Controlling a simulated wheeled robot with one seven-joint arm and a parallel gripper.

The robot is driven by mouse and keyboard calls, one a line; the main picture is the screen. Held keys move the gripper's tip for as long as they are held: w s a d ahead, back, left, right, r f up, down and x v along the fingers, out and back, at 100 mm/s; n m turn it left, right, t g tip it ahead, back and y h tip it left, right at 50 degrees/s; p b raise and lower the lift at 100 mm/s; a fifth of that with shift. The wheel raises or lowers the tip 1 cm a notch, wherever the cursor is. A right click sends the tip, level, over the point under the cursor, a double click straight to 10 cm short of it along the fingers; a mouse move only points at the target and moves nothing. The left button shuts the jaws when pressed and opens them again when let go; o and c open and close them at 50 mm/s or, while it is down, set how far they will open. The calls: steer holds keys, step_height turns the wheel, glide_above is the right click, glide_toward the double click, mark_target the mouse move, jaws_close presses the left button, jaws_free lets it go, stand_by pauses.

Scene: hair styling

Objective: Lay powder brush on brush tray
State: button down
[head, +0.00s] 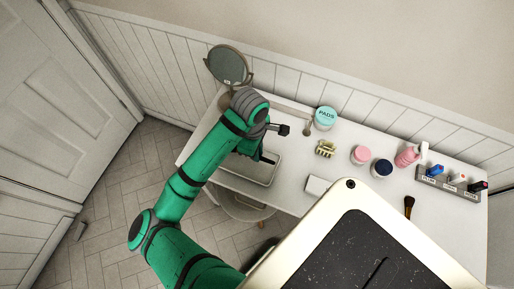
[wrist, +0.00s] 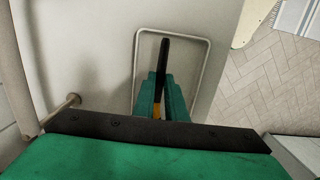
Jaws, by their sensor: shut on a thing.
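My gripper (head: 266,158) is over the brush tray (head: 250,181), a shallow grey-white rectangle with a pale rim at the left part of the table. In the wrist view my gripper (wrist: 162,92) is shut on a slim thing with a black handle (wrist: 163,56) and an orange band, which I take for the powder brush. Its black end points toward the far rim of the tray (wrist: 172,30). Its other end is hidden behind my wrist. I cannot tell whether it touches the tray floor.
Another brush (head: 408,205) with a dark head is at the table's right. A round mirror (head: 228,66) stands behind the tray. A teal-lidded pads jar (head: 325,117), a hair clip (head: 325,149), a pink jar (head: 361,154), a navy jar (head: 382,168) and a labelled rack (head: 447,184) are to the right.

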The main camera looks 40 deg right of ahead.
steer(key=c, duration=1.7)
jaws_free()
steer(key=r, duration=1)
steer(key=shift+w+a+r, duration=0.15)
steer(key=shift+w+r, duration=0.2)
steer(key=shift+r, duration=0.05)
